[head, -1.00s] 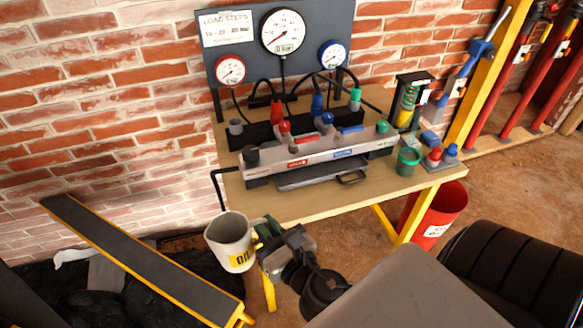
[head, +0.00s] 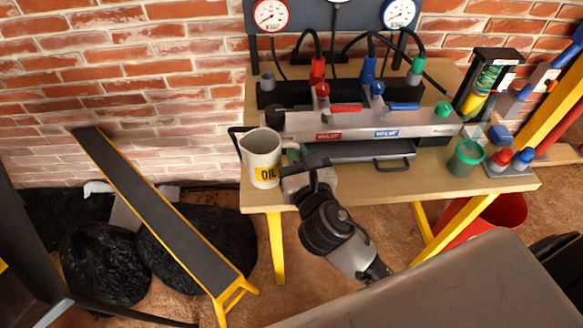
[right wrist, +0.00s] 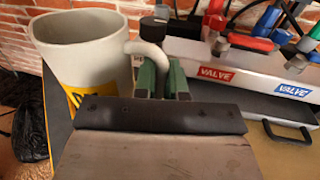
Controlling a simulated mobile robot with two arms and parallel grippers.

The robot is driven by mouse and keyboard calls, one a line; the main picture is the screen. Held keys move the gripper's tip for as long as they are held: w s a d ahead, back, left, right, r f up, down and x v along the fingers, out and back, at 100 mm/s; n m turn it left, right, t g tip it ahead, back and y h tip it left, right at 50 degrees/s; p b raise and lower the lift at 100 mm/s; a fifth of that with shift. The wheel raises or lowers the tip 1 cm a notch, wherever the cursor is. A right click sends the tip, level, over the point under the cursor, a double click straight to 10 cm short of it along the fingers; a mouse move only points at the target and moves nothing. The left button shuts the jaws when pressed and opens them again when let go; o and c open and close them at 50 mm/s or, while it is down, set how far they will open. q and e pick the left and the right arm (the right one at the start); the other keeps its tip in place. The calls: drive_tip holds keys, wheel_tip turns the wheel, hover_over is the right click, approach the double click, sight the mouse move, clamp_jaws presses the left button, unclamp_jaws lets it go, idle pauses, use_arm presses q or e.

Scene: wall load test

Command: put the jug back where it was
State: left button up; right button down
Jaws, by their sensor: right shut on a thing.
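The jug (head: 261,152) is a cream-white oil jug with a yellow OIL label. In the head view it is upright over the left front corner of the wooden bench (head: 370,190). I cannot tell whether its base touches the bench top. My right gripper (head: 297,165) is shut on the jug's handle, from the jug's right side. In the right wrist view the green fingers (right wrist: 162,80) close around the handle, and the jug (right wrist: 82,50) fills the upper left. My left gripper is not in view.
A green cup (head: 466,158) stands farther right. A yellow-edged ramp (head: 160,205) and black bags (head: 105,262) lie left of the bench.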

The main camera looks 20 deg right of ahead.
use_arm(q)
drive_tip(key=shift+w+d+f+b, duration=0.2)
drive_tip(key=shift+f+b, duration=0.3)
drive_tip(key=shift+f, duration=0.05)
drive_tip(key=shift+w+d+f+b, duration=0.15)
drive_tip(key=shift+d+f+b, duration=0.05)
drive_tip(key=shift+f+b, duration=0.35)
use_arm(e)
drive_tip(key=shift+w+a+f, duration=0.1)
drive_tip(key=shift+w+f, duration=0.15)
drive_tip(key=shift+f, duration=0.6)
drive_tip(key=shift+w+a+f, duration=0.1)
drive_tip(key=shift+w+f, duration=0.2)
drive_tip(key=shift+f, duration=0.5)
drive_tip(key=shift+w+f, duration=0.25)
drive_tip(key=shift+f, duration=0.6)
drive_tip(key=shift+f, duration=0.15)
drive_tip(key=c, duration=1.2)
unclamp_jaws()
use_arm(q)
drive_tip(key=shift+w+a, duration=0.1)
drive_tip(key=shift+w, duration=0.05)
